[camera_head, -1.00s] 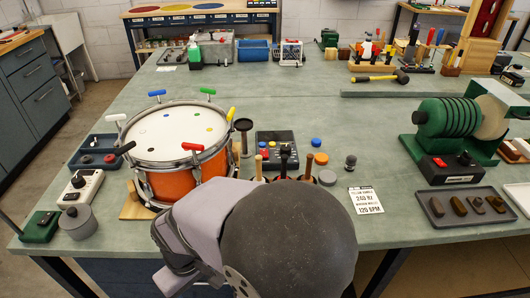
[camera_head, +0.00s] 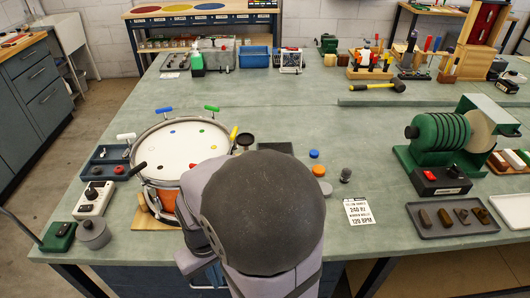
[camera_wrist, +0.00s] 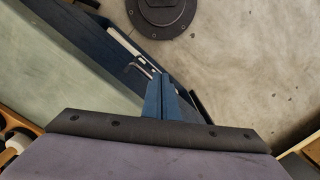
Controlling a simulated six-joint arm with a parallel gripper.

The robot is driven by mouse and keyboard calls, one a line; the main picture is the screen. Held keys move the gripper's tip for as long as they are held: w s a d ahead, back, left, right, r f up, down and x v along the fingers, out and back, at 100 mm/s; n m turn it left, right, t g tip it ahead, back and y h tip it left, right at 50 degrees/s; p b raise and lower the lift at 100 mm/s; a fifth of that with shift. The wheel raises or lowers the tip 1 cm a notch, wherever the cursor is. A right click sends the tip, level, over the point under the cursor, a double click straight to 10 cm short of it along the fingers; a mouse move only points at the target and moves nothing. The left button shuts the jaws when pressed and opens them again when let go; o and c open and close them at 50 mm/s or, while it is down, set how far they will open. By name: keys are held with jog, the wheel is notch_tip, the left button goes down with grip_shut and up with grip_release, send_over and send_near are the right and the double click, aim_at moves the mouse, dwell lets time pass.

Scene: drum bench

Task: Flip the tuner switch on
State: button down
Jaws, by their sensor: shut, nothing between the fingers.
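A dark box (camera_head: 276,148) that may be the tuner lies behind my arm in the head view. Only its far edge shows, so its face and any switch on it are hidden. My arm's dark rounded joint covers the bench in front of it. In the wrist view my gripper (camera_wrist: 159,77) has its blue fingers together with nothing between them. It points over the bench's front edge, toward a dark blue bench front and the floor. No switch shows near the fingertips. The gripper is hidden behind my arm in the head view.
A drum (camera_head: 178,150) with coloured tuning handles stands left of my arm. A white box with a dark knob (camera_head: 94,199) and a green box (camera_head: 59,237) are farther left. A black-and-red box (camera_head: 438,181) and a parts tray (camera_head: 455,229) are right.

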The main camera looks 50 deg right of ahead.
jog(key=s+d+r+m+p, duration=0.1)
jog(key=d+r+m+p, duration=0.2)
jog(key=d+r+p, duration=0.5)
jog(key=w+d+r+m+t+h+p, duration=0.2)
jog(key=w+d+r, duration=0.3)
jog(key=d, duration=0.4)
jog(key=w+d+r+m+t+h+p, duration=0.2)
jog(key=w+d+r+t+h+p, duration=0.1)
jog(key=d, duration=0.7)
notch_tip(320, 180, up, 3)
jog(key=shift+w+d+f+t+h, duration=0.1)
jog(key=shift+w+d+t+h, duration=0.3)
jog(key=shift+w, duration=0.6)
jog(key=shift+a, duration=0.1)
